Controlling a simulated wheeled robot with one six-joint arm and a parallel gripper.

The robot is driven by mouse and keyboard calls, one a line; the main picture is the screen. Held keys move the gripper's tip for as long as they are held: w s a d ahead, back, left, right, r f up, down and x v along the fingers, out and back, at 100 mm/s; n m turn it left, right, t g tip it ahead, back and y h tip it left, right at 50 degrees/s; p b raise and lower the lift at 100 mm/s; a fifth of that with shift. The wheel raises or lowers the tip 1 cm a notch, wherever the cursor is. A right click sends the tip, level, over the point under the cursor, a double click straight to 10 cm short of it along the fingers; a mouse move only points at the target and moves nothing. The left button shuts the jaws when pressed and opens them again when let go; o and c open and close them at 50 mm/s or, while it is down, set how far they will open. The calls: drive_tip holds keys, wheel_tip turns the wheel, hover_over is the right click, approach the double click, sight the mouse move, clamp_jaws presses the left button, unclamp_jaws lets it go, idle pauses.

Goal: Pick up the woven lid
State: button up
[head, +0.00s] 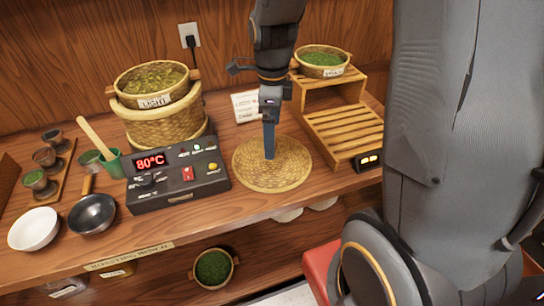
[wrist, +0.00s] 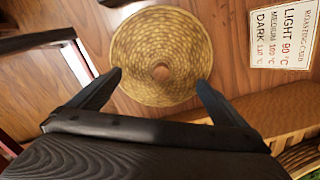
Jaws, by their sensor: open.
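The woven lid (head: 290,172) is a round, flat, straw-coloured disc lying on the wooden counter, between the control box and the slatted wooden stand. In the wrist view the woven lid (wrist: 135,60) shows a small round spot at its middle. My gripper (head: 269,150) is above the lid in the head view, fingers pointing down over its middle. In the wrist view my gripper (wrist: 160,82) has its two dark fingers spread wide, with the lid's near part between them. Nothing is held. I cannot tell how high the fingertips are above the lid.
A control box (head: 178,175) reading 80°C stands left of the lid, with a woven basket (head: 165,125) behind it. The slatted stand (head: 345,130) is close on the right. A roasting card (wrist: 283,35) stands behind. A black pan (head: 92,214) and white bowl (head: 35,229) are further left.

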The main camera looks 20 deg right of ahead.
drive_tip(key=shift+w+f+p, duration=0.15)
drive_tip(key=shift+f+p, duration=0.55)
drive_tip(key=shift+f, duration=1.85)
